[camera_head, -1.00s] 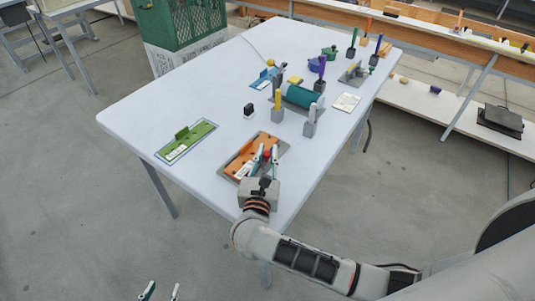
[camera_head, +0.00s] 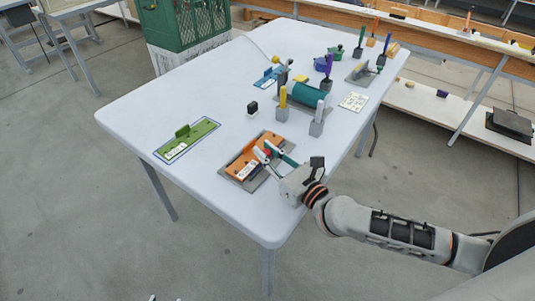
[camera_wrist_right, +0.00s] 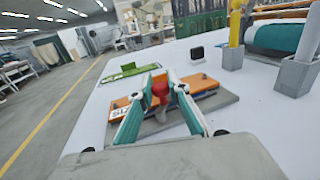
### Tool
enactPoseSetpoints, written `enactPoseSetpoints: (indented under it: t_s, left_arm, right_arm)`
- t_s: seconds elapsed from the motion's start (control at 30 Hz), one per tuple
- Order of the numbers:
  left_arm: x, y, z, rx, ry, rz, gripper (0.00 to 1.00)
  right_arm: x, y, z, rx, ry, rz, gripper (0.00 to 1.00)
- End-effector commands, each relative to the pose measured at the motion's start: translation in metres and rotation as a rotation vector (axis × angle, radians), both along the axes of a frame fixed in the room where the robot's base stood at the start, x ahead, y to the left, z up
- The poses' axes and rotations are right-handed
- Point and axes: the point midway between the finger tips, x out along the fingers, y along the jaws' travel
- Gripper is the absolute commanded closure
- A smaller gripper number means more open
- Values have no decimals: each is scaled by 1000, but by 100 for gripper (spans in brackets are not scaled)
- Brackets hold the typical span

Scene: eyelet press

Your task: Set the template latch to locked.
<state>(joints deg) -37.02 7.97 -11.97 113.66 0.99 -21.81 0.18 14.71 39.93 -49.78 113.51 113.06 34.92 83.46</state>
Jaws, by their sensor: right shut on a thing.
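An orange template (camera_head: 240,168) with a white label lies on a grey plate (camera_head: 258,184) near the table's front edge. A red knob (camera_wrist_right: 160,88), which looks like the latch handle, stands on it. My right gripper (camera_head: 268,152) reaches in from the lower right in the head view; in the right wrist view its fingertips (camera_wrist_right: 160,80) are closed on the red knob from both sides. The fingers partly cover the knob and template, so the lock setting cannot be read. Of my left gripper, only tiny tips (camera_head: 152,298) show at the bottom edge.
A green template (camera_head: 186,139) lies to the left. A small black block (camera_head: 252,108), yellow and white upright handles in grey stands, and a teal roller (camera_head: 310,94) stand behind. The left part of the white table (camera_head: 145,115) is clear.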

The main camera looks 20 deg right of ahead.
Motion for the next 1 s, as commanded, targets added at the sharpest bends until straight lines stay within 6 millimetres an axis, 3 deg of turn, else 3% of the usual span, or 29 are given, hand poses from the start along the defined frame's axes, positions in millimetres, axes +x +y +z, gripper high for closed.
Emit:
enactPoseSetpoints:
  t_s: [0.33, 0.87, 0.9, 0.93, 1.0]
  left_arm:
    - [7, 4, -4, 13, -16, 1, 60]
    - [10, 6, -4, 17, -21, 0, 60]
    - [10, 6, -4, 17, -21, 0, 60]
    - [10, 5, -4, 17, -21, 0, 60]
    - [10, 5, -4, 17, -21, 0, 60]
  right_arm:
    - [1, 2, -1, 0, 0, 134, 100]
    - [1, 3, 1, 0, -3, 156, 100]
    - [1, 3, 1, 0, -3, 156, 76]
    - [1, 3, 1, 0, -3, 156, 68]
    - [0, 3, 1, 0, -3, 156, 68]
